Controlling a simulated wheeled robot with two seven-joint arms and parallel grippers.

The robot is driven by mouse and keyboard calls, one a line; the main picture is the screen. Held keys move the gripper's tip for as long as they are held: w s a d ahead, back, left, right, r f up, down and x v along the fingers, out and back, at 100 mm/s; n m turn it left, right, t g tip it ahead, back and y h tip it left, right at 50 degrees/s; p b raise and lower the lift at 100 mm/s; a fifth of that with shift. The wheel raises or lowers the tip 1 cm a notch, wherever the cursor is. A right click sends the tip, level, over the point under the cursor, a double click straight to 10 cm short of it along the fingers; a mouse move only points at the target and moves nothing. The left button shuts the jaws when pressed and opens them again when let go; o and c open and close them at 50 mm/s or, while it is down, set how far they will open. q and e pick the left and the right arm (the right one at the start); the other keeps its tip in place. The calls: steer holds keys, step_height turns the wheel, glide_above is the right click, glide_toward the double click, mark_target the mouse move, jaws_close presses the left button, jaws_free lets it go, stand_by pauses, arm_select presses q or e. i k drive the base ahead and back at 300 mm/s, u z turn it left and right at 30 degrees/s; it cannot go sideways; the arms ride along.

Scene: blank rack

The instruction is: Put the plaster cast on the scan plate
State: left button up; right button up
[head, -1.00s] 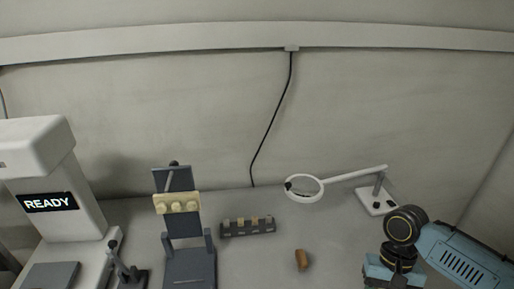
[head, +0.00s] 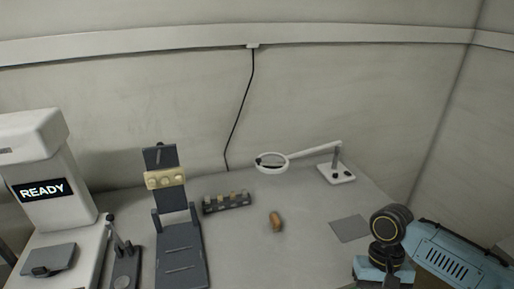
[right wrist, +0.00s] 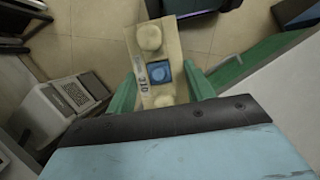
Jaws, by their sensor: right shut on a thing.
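In the right wrist view, my right gripper (right wrist: 162,70) has its two green fingers shut on a cream plaster cast (right wrist: 151,64). The cast is a long block with round bumps, a small blue square piece and a printed label. Its near end is partly hidden behind the dark edge of the gripper. In the head view my right arm is at the lower right; its gripper and the cast are out of that picture. The scan plate (head: 50,258) is a dark plate at the foot of the white scanner (head: 62,208) marked READY, at the left. My left gripper is not in view.
A dark upright stand (head: 181,254) holds a cream bumpy bar (head: 165,179). A dark lever post (head: 122,255) stands between scanner and stand. A rack (head: 227,204) of small blanks, a brown piece (head: 276,222), a magnifier (head: 272,163) and a flat grey square (head: 349,228) are farther right.

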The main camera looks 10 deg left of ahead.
mark_target(49, 256)
steer(key=z, duration=1.75)
steer(key=k, duration=1.95)
steer(key=u, duration=2.25)
